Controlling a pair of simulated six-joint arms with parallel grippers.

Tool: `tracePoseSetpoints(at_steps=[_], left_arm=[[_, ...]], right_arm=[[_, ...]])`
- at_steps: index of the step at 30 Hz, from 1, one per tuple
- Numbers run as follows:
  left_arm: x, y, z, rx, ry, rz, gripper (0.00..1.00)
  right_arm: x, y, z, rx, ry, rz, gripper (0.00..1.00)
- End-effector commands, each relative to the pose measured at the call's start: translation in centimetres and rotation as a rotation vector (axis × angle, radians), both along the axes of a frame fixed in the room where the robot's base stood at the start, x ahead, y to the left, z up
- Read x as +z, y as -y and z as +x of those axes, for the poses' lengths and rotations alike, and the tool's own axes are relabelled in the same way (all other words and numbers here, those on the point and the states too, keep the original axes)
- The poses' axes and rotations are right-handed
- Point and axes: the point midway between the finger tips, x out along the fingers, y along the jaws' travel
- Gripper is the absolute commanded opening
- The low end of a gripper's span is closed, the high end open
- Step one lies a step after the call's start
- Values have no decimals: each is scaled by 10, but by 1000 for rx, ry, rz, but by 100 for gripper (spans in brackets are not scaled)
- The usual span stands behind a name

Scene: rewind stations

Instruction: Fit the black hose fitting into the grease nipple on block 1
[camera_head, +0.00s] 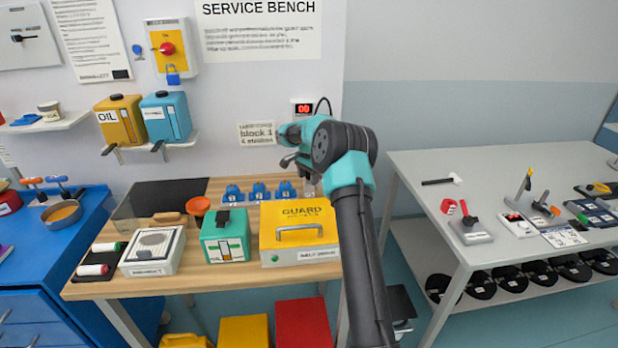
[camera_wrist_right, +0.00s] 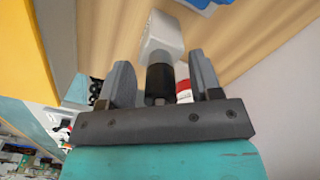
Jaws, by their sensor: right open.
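Block 1 (camera_head: 233,194) is the leftmost of three small blue blocks at the back of the wooden bench. Its grease nipple is too small to make out. My right gripper (camera_wrist_right: 162,75) is open, at the back right of the bench and to the right of the blue blocks. In the right wrist view a black cylindrical piece (camera_wrist_right: 160,80), which looks like the hose fitting, stands between the open fingers with a pale grey block-shaped part (camera_wrist_right: 163,38) beyond it. Gaps show beside the fingers. In the head view my arm hides most of this. My left gripper is not in view.
A yellow guard box (camera_head: 298,240) with a handle stands at the bench's front right, close to my arm. A green box (camera_head: 225,240) and an orange knob-like item (camera_head: 198,206) are left of it. A red digital display (camera_head: 304,109) with a black cable is on the wall.

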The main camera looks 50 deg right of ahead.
Motion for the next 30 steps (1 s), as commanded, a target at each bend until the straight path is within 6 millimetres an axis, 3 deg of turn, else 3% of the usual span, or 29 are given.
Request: tracePoseSetpoints(at_steps=[7,24,30], left_arm=[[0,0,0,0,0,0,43],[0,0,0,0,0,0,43],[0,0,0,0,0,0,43]], right_arm=[[0,0,0,0,0,0,58],[0,0,0,0,0,0,4],[0,0,0,0,0,0,3]])
